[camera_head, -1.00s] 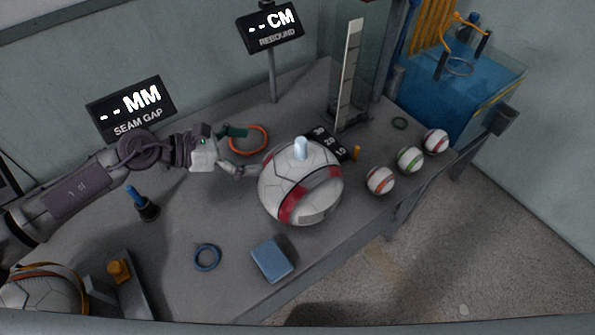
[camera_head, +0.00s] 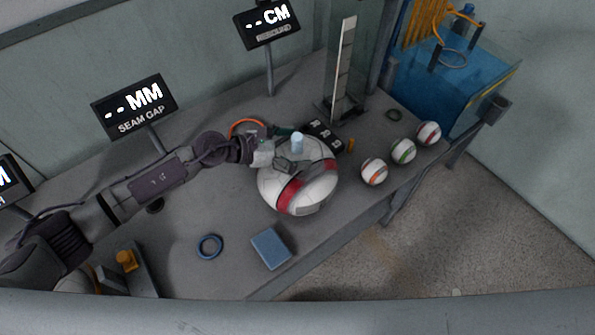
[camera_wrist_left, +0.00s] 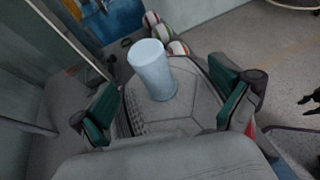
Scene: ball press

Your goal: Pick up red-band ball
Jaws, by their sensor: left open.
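A large white ball (camera_head: 312,190) with a wide red band sits on the table in the head view. A pale blue cylinder (camera_head: 297,143) stands upright on its top. My left gripper (camera_head: 284,149) is open at the upper left of this ball, close to the cylinder. In the left wrist view the open fingers (camera_wrist_left: 167,110) are on either side of the cylinder (camera_wrist_left: 152,70) and over the ball's top (camera_wrist_left: 185,125). Contact cannot be told. A small white ball with a red band (camera_head: 429,132) sits at the table's right end. My right gripper is not in view.
Small balls with a green band (camera_head: 403,151) and an orange band (camera_head: 374,172) line the right edge. A blue block (camera_head: 271,249) and blue ring (camera_head: 209,246) lie in front. A glass column with a scale (camera_head: 344,75) and sign posts stand behind.

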